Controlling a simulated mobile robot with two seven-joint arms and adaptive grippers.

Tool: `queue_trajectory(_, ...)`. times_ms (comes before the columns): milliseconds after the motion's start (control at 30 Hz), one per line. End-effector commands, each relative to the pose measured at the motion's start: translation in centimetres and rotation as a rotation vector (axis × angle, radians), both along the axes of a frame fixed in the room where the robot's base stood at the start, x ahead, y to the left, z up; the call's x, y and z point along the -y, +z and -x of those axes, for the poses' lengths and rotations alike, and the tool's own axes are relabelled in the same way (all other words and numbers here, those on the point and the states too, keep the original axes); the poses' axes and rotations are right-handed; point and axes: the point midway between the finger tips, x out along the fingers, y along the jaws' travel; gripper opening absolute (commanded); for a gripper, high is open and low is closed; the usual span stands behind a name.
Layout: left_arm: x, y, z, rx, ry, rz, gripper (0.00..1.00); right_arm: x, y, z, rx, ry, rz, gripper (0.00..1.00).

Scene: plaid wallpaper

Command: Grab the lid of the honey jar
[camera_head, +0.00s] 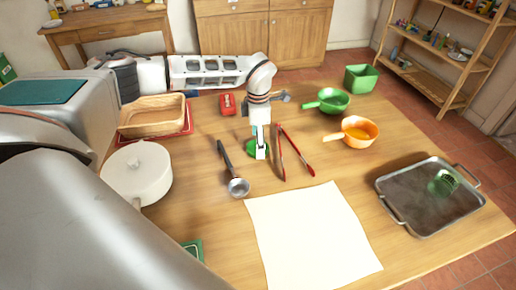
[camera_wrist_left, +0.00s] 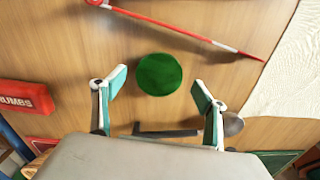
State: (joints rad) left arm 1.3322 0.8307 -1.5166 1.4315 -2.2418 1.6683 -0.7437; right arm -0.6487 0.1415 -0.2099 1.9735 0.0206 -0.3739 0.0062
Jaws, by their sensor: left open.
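A round, dark green lid (camera_head: 250,146) lies on the wooden table, partly hidden behind my left gripper (camera_head: 260,146). In the left wrist view the lid (camera_wrist_left: 160,74) is a plain green disc. My left gripper (camera_wrist_left: 160,88) is open above it, its teal-padded fingers spread to the left and right of the disc and apart from it. I see only the top of the lid; I cannot tell whether a jar is under it. My right gripper is not in view.
A ladle (camera_head: 238,187) lies left of the lid and red tongs (camera_head: 282,152) right of it. A red box (camera_head: 227,104) stands behind. Green (camera_head: 333,101) and orange (camera_head: 361,132) pans, a metal tray (camera_head: 425,205), white paper (camera_head: 308,238), a white pot (camera_head: 137,172) and a basket (camera_head: 152,113) surround them.

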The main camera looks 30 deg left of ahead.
Motion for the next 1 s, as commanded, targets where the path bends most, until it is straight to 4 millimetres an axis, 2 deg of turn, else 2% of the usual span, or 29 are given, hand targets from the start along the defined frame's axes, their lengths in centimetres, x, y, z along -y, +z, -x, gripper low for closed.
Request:
queue_trajectory(33,0.0,-0.8,0.0,-0.001,0.001,0.000,0.73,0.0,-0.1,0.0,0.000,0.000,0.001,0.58)
queue_trajectory(100,0.0,-1.3,0.0,-0.001,0.001,0.000,0.73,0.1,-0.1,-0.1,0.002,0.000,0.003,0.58)
queue_trajectory(300,-0.1,-1.3,0.0,0.001,0.001,0.000,0.73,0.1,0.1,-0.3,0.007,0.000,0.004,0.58)
queue_trajectory(333,0.0,-1.3,0.0,0.001,0.001,0.000,0.70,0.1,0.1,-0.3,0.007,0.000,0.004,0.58)
queue_trajectory(433,0.0,-1.3,0.0,0.001,0.000,0.000,0.47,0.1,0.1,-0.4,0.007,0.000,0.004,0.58)
queue_trajectory(467,0.0,-1.3,0.0,0.001,0.000,-0.001,0.44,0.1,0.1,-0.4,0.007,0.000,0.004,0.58)
queue_trajectory(833,-0.1,-1.2,0.0,0.001,0.000,0.000,0.43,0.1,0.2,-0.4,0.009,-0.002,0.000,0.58)
queue_trajectory(1000,0.0,-0.2,-0.1,0.004,0.000,0.000,0.43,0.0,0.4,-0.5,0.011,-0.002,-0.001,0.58)
